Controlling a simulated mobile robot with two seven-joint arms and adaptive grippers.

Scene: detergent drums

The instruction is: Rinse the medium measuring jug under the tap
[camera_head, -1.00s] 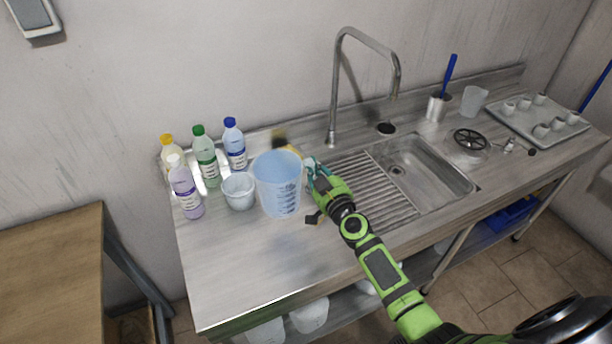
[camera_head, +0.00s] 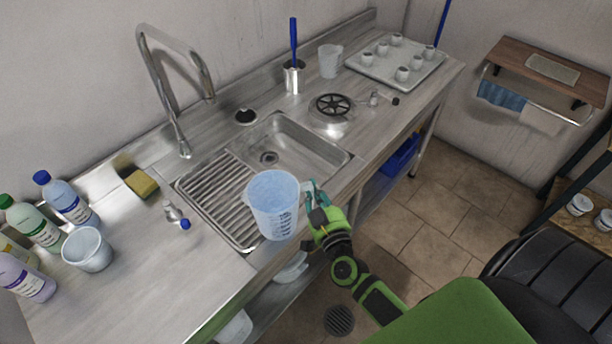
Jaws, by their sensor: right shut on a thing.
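A translucent blue measuring jug (camera_head: 274,208) with dark scale marks is upright in my right gripper (camera_head: 311,196). The gripper is shut on its right side, and the fingertips are partly hidden. The jug appears over the front edge of the ribbed drainboard, in front of the sink basin (camera_head: 297,158) and away from the tap. The tall curved tap (camera_head: 163,82) rises behind the drainboard; no water shows at its spout. A smaller jug (camera_head: 88,249) stands at left, and another clear jug (camera_head: 330,61) stands at the back. My left gripper is out of view.
Several bottles (camera_head: 69,200) crowd the left end of the counter. A yellow sponge (camera_head: 142,184) and a small blue-ended fitting (camera_head: 177,216) lie left of the drainboard (camera_head: 216,190). A black handwheel (camera_head: 333,105), brush holder (camera_head: 293,78) and cup tray (camera_head: 373,73) are beyond the sink.

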